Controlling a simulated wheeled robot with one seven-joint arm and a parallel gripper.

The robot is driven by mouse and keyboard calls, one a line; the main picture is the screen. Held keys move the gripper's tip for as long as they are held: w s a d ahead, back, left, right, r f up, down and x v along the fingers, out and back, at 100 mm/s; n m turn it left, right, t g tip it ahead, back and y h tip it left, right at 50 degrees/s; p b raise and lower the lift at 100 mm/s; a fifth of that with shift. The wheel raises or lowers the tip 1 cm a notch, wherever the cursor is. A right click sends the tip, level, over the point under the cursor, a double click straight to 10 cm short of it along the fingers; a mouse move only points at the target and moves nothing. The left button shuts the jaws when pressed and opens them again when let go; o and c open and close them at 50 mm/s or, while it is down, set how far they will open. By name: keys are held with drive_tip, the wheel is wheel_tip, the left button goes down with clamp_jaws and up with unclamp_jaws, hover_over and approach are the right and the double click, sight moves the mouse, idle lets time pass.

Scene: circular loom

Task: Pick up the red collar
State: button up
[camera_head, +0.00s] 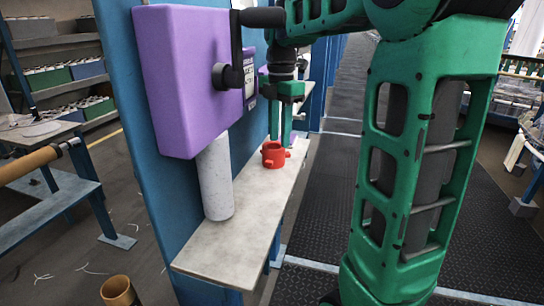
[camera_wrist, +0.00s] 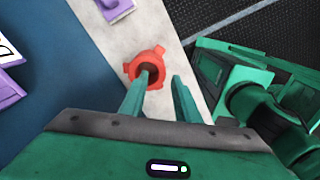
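The red collar (camera_head: 273,154), a short ring with small lugs and a dark bore, stands upright on the pale bench top (camera_head: 205,256). It also shows in the wrist view (camera_wrist: 158,56). My gripper (camera_head: 280,141) points down at the collar, its two green fingers apart and nothing held between them. In the wrist view, the left finger of my gripper (camera_wrist: 161,78) overlaps the collar's bore, and the right finger lies to the right of the collar over the bench. I cannot tell whether the left fingertip is inside the bore or above it.
A purple box (camera_head: 182,80) on the blue panel (camera_head: 122,75) overhangs the bench on the left. A pale speckled cylinder (camera_head: 215,178) stands on the bench nearer the camera. The bench front is bare. Dark floor matting (camera_head: 325,225) lies to the right.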

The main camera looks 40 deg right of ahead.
sight(279, 167)
drive_tip(key=shift+f, duration=3.55)
clamp_jaws()
